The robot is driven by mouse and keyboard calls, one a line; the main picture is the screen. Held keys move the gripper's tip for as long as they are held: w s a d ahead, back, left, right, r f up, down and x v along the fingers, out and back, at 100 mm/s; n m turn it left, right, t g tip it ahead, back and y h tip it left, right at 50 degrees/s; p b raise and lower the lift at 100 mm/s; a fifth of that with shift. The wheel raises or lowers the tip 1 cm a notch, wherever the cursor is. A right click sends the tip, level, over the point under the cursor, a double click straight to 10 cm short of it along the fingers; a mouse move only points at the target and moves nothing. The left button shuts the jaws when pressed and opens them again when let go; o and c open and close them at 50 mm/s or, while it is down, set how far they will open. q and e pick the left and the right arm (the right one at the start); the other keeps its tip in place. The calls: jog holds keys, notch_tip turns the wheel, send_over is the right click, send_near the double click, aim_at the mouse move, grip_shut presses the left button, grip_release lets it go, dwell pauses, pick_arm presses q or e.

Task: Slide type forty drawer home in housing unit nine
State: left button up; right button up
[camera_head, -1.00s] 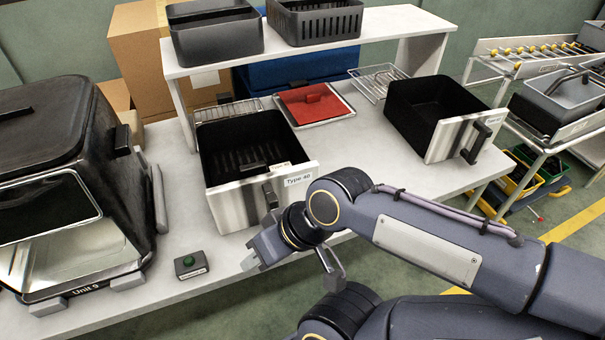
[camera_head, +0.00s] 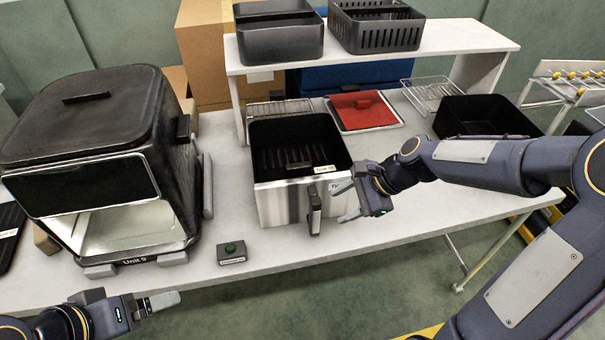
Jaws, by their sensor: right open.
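The type 40 drawer (camera_head: 283,207), black inside with a pale metal front and a dark handle (camera_head: 314,210), stands on the table in the middle. Its label is partly legible at the front's top edge. Housing unit nine (camera_head: 95,150) stands at the left, a black fryer body with its front bay open and empty, labelled "Unit 9". My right gripper (camera_head: 345,202) is open beside the right end of the drawer's front, with its fingers pointing left towards the handle; contact cannot be told. My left gripper (camera_head: 160,302) is at the lower left, in front of the housing; its jaw state is unclear.
A small box with a green button (camera_head: 232,252) sits between housing and drawer. A second black drawer (camera_head: 480,117) stands at the right, partly behind my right arm. A red item on a tray (camera_head: 362,108) and wire racks lie behind. A raised shelf (camera_head: 450,38) holds black baskets.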

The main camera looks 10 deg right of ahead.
jog(key=x, duration=0.8)
jog(key=shift+s+a+r, duration=0.15)
jog(key=shift+a, duration=0.1)
jog(key=shift+c, duration=0.4)
